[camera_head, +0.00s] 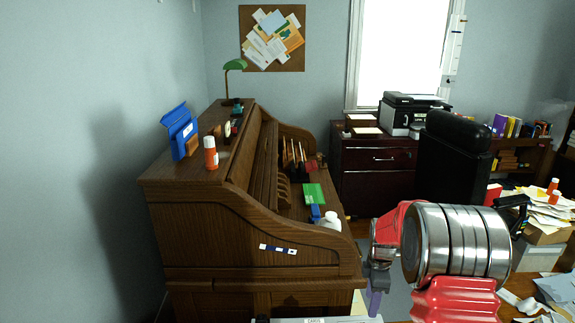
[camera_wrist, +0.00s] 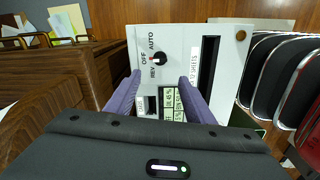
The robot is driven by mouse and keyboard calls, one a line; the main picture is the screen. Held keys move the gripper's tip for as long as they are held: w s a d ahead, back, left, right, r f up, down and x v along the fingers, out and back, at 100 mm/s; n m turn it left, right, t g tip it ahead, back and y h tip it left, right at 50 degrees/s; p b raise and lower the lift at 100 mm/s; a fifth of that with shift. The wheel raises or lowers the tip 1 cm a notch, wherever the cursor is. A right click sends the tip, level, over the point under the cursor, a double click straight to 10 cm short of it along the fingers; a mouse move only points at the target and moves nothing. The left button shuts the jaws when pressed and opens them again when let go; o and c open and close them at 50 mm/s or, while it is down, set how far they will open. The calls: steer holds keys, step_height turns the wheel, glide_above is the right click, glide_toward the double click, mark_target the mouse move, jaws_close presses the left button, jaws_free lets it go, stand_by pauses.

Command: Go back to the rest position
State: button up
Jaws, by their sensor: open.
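My gripper (camera_wrist: 160,82) is open and empty in the wrist view, its two purple fingers spread above the white top panel (camera_wrist: 180,42) of a shredder. A dark paper slot (camera_wrist: 208,65) runs along the panel's right side. In the head view my gripper (camera_head: 374,300) points down at lower centre, with one purple finger showing.
A brown roll-top desk (camera_head: 210,218) stands close to the left of my arm. A black office chair (camera_head: 453,165) is behind the arm. A printer (camera_head: 407,112) stands on a dark cabinet (camera_head: 375,175) at the back. Papers and boxes crowd the right side.

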steer(key=s+a+r+m+t, duration=0.2)
steer(key=s+a+r+m, duration=0.2)
steer(key=s+r, duration=0.4)
steer(key=s+a+r+m+t, duration=0.1)
steer(key=s+a+r+m, duration=0.3)
steer(key=s+r, duration=0.5)
steer(key=s+a+r+m+t, duration=0.2)
steer(key=s+a+r+m, duration=0.2)
steer(key=s+r+m, duration=0.4)
steer(key=shift+s+r+t, duration=0.3)
steer(key=shift+s, duration=2.95)
